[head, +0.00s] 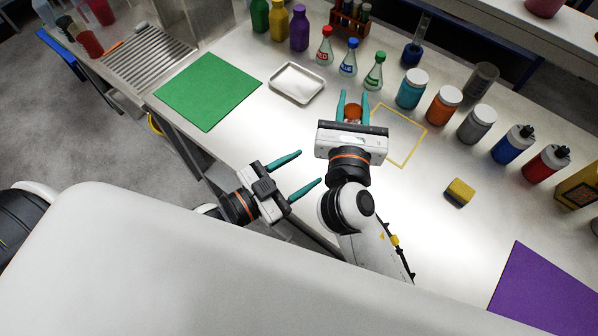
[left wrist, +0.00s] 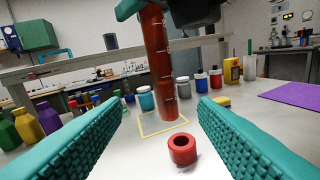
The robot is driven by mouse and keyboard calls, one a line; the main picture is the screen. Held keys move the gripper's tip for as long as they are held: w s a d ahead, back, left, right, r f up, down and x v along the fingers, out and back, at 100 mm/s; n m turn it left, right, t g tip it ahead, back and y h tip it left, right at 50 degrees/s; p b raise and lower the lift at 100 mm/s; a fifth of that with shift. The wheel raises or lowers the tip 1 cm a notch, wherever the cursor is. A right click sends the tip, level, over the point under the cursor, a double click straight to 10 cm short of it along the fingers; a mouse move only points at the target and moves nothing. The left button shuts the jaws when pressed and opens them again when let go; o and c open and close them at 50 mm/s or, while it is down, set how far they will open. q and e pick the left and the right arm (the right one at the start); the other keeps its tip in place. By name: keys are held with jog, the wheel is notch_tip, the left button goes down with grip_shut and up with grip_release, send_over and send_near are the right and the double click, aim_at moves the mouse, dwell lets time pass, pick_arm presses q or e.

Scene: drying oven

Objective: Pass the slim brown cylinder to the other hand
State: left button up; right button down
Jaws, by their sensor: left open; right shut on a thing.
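The slim brown cylinder (left wrist: 160,65) stands about upright in the left wrist view, with white marks along its side. My right gripper (head: 353,93) is shut on its upper part; only the cylinder's reddish-brown top (head: 353,114) shows in the head view. A teal finger of the right gripper (left wrist: 130,9) also shows at the top of the left wrist view. My left gripper (head: 311,167) is open and empty, to the left of and nearer than the right one. Its two fingers face the cylinder from a distance, not touching it.
A yellow outlined square (head: 405,160) is on the table behind the cylinder. A small red ring-shaped piece (left wrist: 183,150) lies in front in the left wrist view. A white tray (head: 297,83), conical flasks (head: 325,50) and several jars (head: 444,106) stand around the back.

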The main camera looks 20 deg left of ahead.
pick_arm(q)
jog(key=w+d, duration=0.2)
jog(key=w+d+r+n, duration=0.1)
jog(key=w+d, duration=0.2)
jog(key=w+d+n, duration=0.1)
jog(key=w+d, duration=0.1)
jog(key=w, duration=0.1)
jog(key=shift+w+d+r, duration=0.15)
jog(key=shift+w+r, duration=0.1)
jog(key=shift+r, duration=0.15)
jog(key=shift+s, duration=0.1)
jog(key=c, duration=1.1)
pick_arm(e)
jog(key=shift+a, duration=0.1)
jog(key=c, duration=1)
grip_release()
jog(key=shift+c, duration=0.2)
